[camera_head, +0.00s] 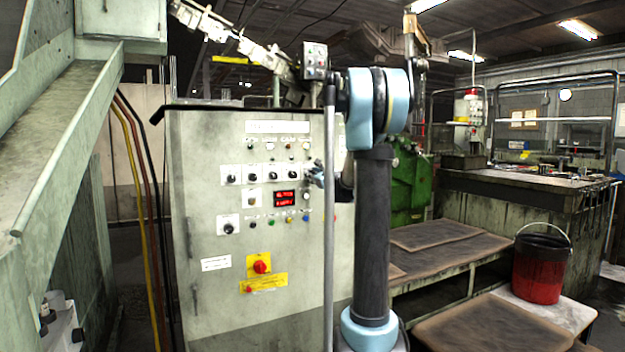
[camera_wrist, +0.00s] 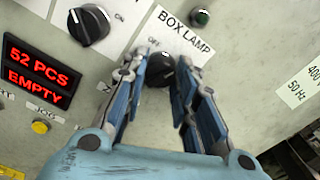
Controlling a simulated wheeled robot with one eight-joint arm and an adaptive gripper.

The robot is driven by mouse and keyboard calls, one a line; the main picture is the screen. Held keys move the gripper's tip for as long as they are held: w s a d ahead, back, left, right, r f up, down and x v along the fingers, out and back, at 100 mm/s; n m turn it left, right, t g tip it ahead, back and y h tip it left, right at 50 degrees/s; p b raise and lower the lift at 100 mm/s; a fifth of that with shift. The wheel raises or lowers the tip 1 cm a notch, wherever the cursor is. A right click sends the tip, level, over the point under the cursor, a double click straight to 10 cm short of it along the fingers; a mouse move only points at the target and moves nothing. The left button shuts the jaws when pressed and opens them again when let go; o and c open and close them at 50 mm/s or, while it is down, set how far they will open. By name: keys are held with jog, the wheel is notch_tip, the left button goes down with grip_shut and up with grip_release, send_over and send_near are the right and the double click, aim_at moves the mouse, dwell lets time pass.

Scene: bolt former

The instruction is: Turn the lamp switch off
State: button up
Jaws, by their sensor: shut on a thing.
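The lamp switch (camera_wrist: 160,72) is a black rotary knob under a white BOX LAMP label (camera_wrist: 183,36) in the wrist view. A small OFF mark shows just above the knob. My gripper (camera_wrist: 159,62) has one blue finger on each side of the knob and is shut on it. The fingers hide parts of the knob's surroundings, and I cannot tell which way the knob points. In the head view my gripper (camera_head: 316,175) is at the right part of the control cabinet's front (camera_head: 225,180), and the lamp switch is hidden there.
Another black knob (camera_wrist: 89,25) and a red display (camera_wrist: 36,74) sit left of my gripper. A green button (camera_wrist: 201,18) is above the label. A red emergency knob (camera_head: 261,267) is lower on the cabinet. A red bucket (camera_head: 541,268) stands at the right.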

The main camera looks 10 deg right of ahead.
jog(key=n, duration=1.3)
jog(key=shift+s, duration=0.1)
jog(key=shift+c, duration=0.2)
jog(key=shift+n, duration=0.3)
jog(key=o, duration=1.1)
jog(key=shift+a+f, duration=0.1)
jog(key=v, duration=1.1)
jog(key=shift+s, duration=0.35)
